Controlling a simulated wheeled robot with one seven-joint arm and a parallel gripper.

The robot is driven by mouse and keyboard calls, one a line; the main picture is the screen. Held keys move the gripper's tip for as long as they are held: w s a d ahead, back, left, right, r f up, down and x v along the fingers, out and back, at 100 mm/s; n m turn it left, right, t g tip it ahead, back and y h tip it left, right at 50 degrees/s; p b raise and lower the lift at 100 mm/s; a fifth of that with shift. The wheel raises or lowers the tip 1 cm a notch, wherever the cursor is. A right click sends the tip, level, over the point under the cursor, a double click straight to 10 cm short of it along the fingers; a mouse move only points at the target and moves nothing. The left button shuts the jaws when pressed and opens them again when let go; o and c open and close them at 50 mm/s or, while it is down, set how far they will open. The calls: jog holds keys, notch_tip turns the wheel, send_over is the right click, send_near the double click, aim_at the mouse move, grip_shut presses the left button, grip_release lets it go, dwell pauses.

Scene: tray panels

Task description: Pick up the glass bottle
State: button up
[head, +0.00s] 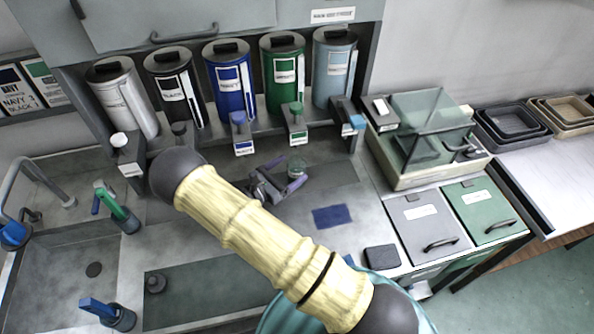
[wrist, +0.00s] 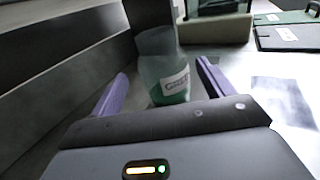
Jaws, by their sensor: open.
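In the head view the bottle (head: 297,167) shows small at the fingertips of my gripper (head: 287,173), below the green dispenser.
A green canister (head: 283,75) and its dispenser (head: 296,122) stand behind the bottle, among several other canisters. A blue mat (head: 331,216) lies to the right on the counter. A glass-lidded box (head: 425,175) stands farther right. A sink (head: 70,270) is at left.

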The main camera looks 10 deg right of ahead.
aim_at(300, 164)
jog(key=p+x, duration=0.1)
jog(key=x, duration=0.3)
jog(key=shift+s+d+p, duration=0.1)
jog(key=shift+d+p, duration=0.2)
jog(key=shift+p, duration=0.05)
